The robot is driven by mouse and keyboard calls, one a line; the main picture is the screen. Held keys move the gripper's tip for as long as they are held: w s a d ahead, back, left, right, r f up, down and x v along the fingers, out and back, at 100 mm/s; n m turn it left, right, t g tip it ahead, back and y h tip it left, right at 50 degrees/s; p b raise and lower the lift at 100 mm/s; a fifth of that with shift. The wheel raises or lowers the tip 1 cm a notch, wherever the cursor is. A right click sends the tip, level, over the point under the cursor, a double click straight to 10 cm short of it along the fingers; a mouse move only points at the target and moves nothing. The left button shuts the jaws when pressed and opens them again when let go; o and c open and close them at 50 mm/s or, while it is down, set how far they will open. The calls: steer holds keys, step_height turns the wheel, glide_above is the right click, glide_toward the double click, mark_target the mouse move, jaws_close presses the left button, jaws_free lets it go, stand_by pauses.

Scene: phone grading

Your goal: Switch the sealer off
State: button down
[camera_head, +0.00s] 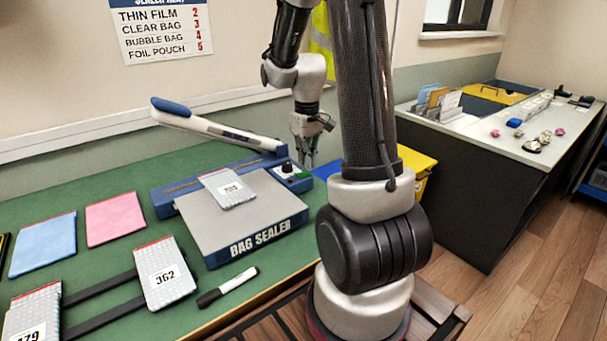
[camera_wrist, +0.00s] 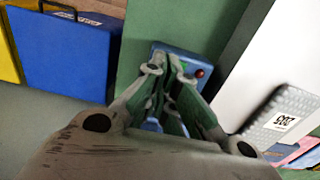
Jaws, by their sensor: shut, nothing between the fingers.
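The bag sealer (camera_head: 252,226) stands on the green bench, with its white, blue-tipped sealing arm (camera_head: 215,128) raised. Its blue control box is at the back right end and carries a black knob (camera_head: 287,167). In the wrist view, the blue control box (camera_wrist: 158,47) shows beyond the fingers, with a red round spot (camera_wrist: 199,72) just right of them. My gripper (camera_head: 309,158) points down just right of the control box; it also shows in the wrist view (camera_wrist: 165,65). It is shut and empty. The fingers hide most of the box there, so the knob's setting cannot be read.
A silver pouch (camera_head: 229,187) lies on the sealer's grey platform. Another pouch (camera_head: 165,272), a marker (camera_head: 227,287), and blue and pink pouches (camera_head: 115,218) lie on the bench. A blue bin (camera_wrist: 65,45) and a yellow bin (camera_head: 424,170) stand to the right.

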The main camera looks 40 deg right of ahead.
mark_target(307, 173)
steer(key=shift+r, duration=2.35)
steer(key=s+a+r+t, duration=0.2)
steer(key=s+a+r, duration=0.3)
steer(key=s, duration=0.4)
steer(key=s+a+r+t, duration=0.2)
steer(key=s+a+r, duration=0.3)
steer(key=s+r, duration=0.2)
steer(key=shift+s+a, duration=0.25)
steer(key=shift+s, duration=0.7)
